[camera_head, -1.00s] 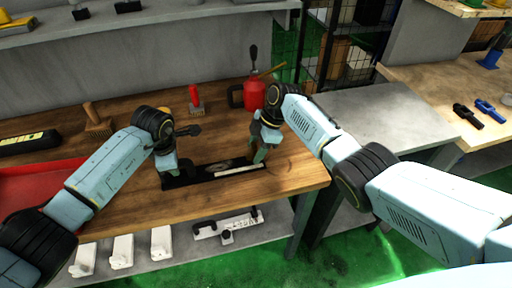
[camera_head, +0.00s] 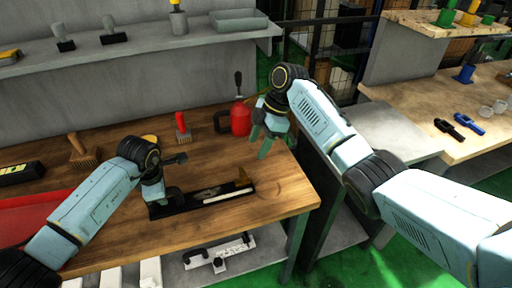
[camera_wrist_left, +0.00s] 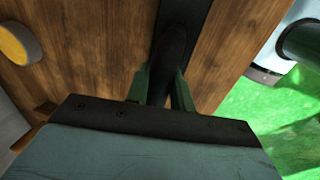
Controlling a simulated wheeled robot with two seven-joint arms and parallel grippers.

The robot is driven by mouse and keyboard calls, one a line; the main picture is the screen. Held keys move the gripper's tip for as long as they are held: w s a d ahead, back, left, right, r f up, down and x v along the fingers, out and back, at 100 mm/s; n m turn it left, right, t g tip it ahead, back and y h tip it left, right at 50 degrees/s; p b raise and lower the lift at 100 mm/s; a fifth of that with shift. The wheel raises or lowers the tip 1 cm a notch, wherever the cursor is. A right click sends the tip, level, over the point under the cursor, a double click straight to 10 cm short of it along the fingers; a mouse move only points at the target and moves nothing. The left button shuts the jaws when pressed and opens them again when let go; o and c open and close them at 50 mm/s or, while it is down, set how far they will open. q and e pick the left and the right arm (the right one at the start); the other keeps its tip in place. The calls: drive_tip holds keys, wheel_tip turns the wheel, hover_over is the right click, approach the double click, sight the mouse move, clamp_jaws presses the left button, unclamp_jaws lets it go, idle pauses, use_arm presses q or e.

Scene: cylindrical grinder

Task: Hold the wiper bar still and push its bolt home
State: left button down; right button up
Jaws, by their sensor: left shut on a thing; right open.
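The wiper bar (camera_head: 208,203) is a long black bar with a pale strip, lying flat on the wooden bench near its front edge. My left gripper (camera_head: 160,199) is shut on the bar's left end. In the left wrist view its green fingers (camera_wrist_left: 163,86) clasp a dark rounded part of the bar (camera_wrist_left: 174,48). A small brass-coloured piece (camera_head: 243,177), perhaps the bolt, stands at the bar's right end; how deep it sits is too small to tell. My right gripper (camera_head: 264,146) is open, raised behind that end and apart from the bar.
A red can (camera_head: 240,121) stands behind my right gripper. A red-handled brush (camera_head: 182,128) and a wooden-handled brush (camera_head: 82,152) stand farther back. A red tray (camera_head: 25,217) lies at the left. The bench right of the bar is clear.

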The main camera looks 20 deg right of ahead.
use_arm(q)
drive_tip(key=shift+d, duration=0.1)
drive_tip(key=c, duration=1.1)
unclamp_jaws()
drive_tip(key=shift+c, duration=0.2)
wheel_tip(320, 180, up, 12)
drive_tip(key=s, duration=0.2)
drive_tip(key=shift+s, duration=0.2)
drive_tip(key=shift+f, duration=0.15)
